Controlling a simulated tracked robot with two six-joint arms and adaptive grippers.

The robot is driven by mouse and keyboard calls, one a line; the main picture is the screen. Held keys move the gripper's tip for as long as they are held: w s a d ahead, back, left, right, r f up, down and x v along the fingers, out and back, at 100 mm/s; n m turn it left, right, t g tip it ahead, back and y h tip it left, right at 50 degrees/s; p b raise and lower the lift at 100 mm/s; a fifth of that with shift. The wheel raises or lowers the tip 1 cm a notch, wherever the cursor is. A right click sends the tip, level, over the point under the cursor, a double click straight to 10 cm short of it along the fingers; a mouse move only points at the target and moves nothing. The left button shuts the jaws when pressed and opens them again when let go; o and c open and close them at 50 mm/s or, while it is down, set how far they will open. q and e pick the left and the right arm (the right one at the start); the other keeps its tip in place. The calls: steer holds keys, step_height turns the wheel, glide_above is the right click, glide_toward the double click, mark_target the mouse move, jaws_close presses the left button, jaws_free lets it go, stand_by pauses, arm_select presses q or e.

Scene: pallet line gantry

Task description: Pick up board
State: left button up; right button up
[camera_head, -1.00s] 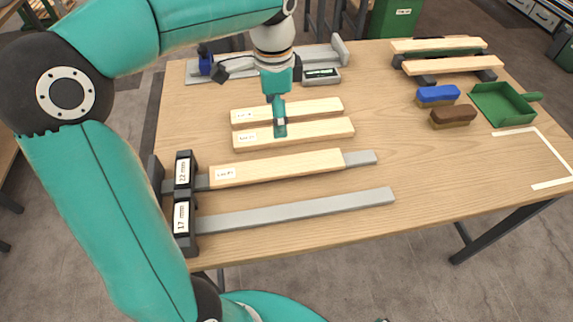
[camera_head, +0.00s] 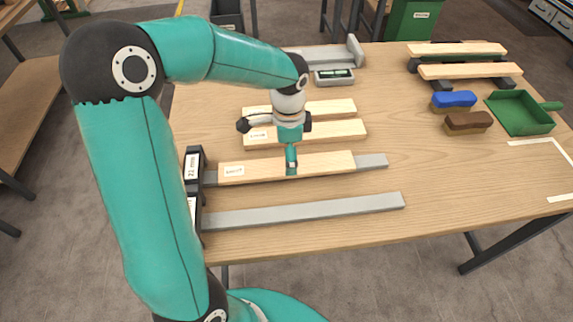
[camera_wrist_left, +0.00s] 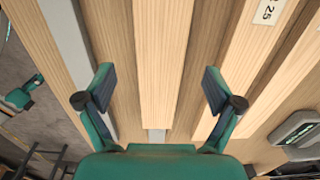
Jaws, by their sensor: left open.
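A pale labelled board (camera_head: 325,163) lies along the grey bar (camera_head: 372,161) at the 22 mm black block (camera_head: 193,166). My left gripper (camera_head: 291,168) is open and points down over this board. In the left wrist view the board (camera_wrist_left: 160,50) runs between the two spread fingers of the gripper (camera_wrist_left: 158,90), with a gap on each side. The grey bar shows at the board's end. Two more labelled boards (camera_head: 335,130) (camera_head: 335,108) lie behind it. My right gripper is not in view.
An empty grey bar (camera_head: 310,212) lies in front. A level (camera_head: 334,76) stands behind. At right are a rack with two boards (camera_head: 470,70), a blue brush (camera_head: 453,101), a brown brush (camera_head: 467,122) and a green dustpan (camera_head: 520,114). The table between bars and brushes is clear.

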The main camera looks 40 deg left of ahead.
arm_select(q)
steer(key=shift+a+f, duration=0.1)
steer(key=shift+f, duration=1.85)
steer(key=c, duration=1.3)
steer(key=shift+r, duration=0.1)
steer(key=shift+c, duration=0.2)
